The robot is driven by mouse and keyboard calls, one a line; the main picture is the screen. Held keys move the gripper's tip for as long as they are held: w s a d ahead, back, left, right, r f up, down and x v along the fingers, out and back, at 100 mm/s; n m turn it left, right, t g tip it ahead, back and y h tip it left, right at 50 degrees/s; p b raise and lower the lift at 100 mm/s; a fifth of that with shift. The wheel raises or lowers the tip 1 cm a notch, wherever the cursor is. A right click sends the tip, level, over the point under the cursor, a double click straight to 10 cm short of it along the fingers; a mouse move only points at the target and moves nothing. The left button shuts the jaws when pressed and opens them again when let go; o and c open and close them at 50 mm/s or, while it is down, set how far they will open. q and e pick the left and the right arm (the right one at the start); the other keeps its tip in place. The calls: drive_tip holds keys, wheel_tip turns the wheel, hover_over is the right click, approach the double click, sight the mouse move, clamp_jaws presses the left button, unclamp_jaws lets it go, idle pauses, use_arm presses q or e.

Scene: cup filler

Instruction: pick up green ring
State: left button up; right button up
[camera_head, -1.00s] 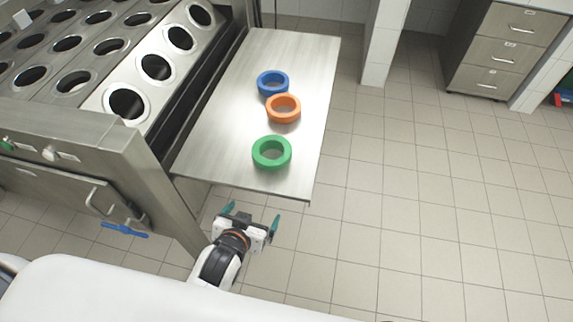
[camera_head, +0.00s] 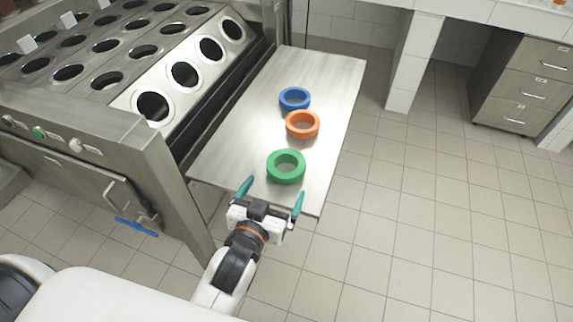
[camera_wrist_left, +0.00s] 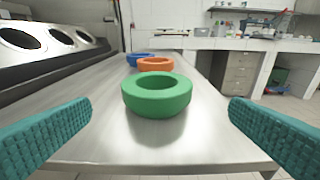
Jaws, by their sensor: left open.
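The green ring (camera_head: 286,166) lies flat on the steel shelf (camera_head: 225,160) near its front edge. It also shows in the left wrist view (camera_wrist_left: 157,94), centred ahead between the fingers and apart from them. My left gripper (camera_head: 270,191) is open and empty, its teal fingertips at the shelf's front edge, just short of the ring. In the left wrist view the two fingers (camera_wrist_left: 160,130) stand wide on either side. My right gripper is not in view.
An orange ring (camera_head: 302,125) and a blue ring (camera_head: 294,99) lie behind the green one. The cup filler machine (camera_head: 130,125) with rows of round holes stands left of the shelf. A drawer cabinet (camera_head: 525,90) stands at the far right. The tiled floor (camera_head: 420,220) right of the shelf is clear.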

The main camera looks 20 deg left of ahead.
sight(281, 178)
use_arm(q)
drive_tip(key=w, duration=0.2)
drive_tip(key=w+f, duration=0.1)
drive_tip(key=w, duration=0.1)
drive_tip(key=shift+w, duration=0.15)
drive_tip(key=w, duration=0.5)
drive_tip(key=shift+w+f, duration=0.3)
drive_tip(key=shift+f, duration=0.1)
drive_tip(key=c, duration=0.9)
drive_tip(key=shift+r, duration=0.1)
drive_tip(key=shift+c, duration=0.2)
